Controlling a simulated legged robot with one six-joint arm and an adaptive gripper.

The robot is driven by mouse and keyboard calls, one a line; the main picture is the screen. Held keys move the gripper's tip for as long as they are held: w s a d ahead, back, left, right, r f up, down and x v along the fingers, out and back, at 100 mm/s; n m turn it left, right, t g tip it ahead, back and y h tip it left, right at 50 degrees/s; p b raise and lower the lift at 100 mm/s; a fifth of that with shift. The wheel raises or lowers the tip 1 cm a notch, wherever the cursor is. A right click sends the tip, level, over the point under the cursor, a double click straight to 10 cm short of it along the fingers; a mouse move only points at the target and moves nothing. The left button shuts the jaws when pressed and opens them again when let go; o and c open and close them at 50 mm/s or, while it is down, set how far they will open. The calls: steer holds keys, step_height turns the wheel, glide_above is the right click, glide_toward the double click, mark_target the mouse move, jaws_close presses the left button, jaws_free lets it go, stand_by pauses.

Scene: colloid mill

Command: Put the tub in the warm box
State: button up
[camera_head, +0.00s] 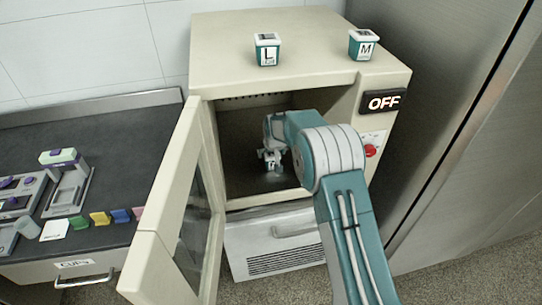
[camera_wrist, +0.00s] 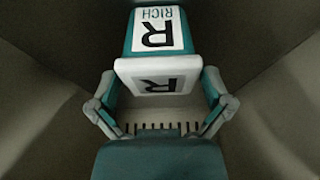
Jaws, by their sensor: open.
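The tub (camera_wrist: 158,32), teal with a white lid and labelled "R RICH", shows in the wrist view between the fingers of my gripper (camera_wrist: 160,88). The fingers are open, one on each side of its lid; I cannot tell whether they touch it. The warm box (camera_head: 225,35) is a cream cabinet with its door (camera_head: 165,205) swung open to the left. In the head view my gripper (camera_head: 271,160) is inside its chamber, and the arm and gripper largely hide the tub there.
Two other tubs, marked L (camera_head: 267,50) and M (camera_head: 363,45), stand on top of the box. A display (camera_head: 383,102) reads OFF above a red knob (camera_head: 370,151). A dark counter (camera_head: 120,135) with devices and coloured blocks is at left; a metal cabinet (camera_head: 470,190) is at right.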

mark_target(273, 157)
steer(key=v, duration=0.6)
steer(key=shift+s+r, duration=0.1)
steer(key=shift+s, duration=0.05)
